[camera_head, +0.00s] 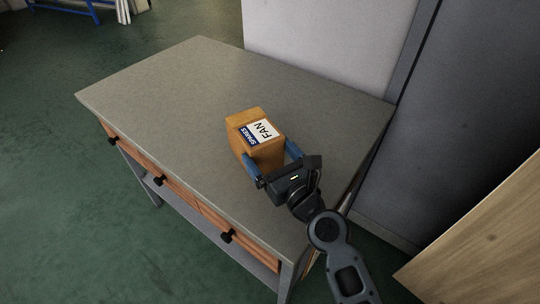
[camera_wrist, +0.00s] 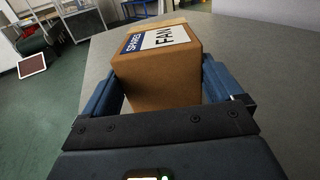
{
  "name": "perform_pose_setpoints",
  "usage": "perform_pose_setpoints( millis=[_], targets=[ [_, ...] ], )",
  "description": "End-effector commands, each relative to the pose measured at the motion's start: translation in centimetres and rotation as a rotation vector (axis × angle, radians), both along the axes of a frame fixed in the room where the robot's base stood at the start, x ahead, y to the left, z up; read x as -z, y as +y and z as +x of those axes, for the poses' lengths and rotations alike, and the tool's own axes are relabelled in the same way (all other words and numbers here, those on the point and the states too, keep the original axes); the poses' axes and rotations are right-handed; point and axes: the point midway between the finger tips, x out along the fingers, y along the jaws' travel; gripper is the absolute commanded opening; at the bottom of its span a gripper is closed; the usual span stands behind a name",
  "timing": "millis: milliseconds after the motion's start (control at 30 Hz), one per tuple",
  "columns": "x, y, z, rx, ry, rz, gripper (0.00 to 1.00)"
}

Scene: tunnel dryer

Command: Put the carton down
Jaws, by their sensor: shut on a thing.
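The carton (camera_head: 254,137) is a small brown box with a blue and white label reading "SPARES" and "FAN". It is at the grey table top (camera_head: 190,90), right of the table's middle in the head view. My gripper (camera_head: 270,160) is shut on the carton, with one blue finger on each side of it. In the wrist view the carton (camera_wrist: 160,75) sits between the fingers, label facing up. Whether its underside touches the table top cannot be told.
Wooden drawers with black knobs (camera_head: 159,181) are in the table's front. A light panel (camera_head: 325,40) and a dark grey cabinet (camera_head: 460,130) stand behind and to the right. A wooden board (camera_head: 485,235) is at the lower right. The table's left half is clear.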

Motion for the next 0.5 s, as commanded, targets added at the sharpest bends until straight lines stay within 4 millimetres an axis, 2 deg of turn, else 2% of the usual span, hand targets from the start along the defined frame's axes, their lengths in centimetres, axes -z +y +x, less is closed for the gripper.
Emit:
perform_pose_setpoints(
  millis=[167,200,233,500],
  targets=[
    [0.19,-0.02,0.05,0.001,-0.003,0.002,0.31],
    [0.28,0.0,-0.01,0.0,0.0,0.0,0.97],
    [0.27,0.0,-0.01,0.0,0.0,0.0,1.0],
    [0.08,0.0,-0.01,0.0,0.0,0.0,1.0]
  ],
)
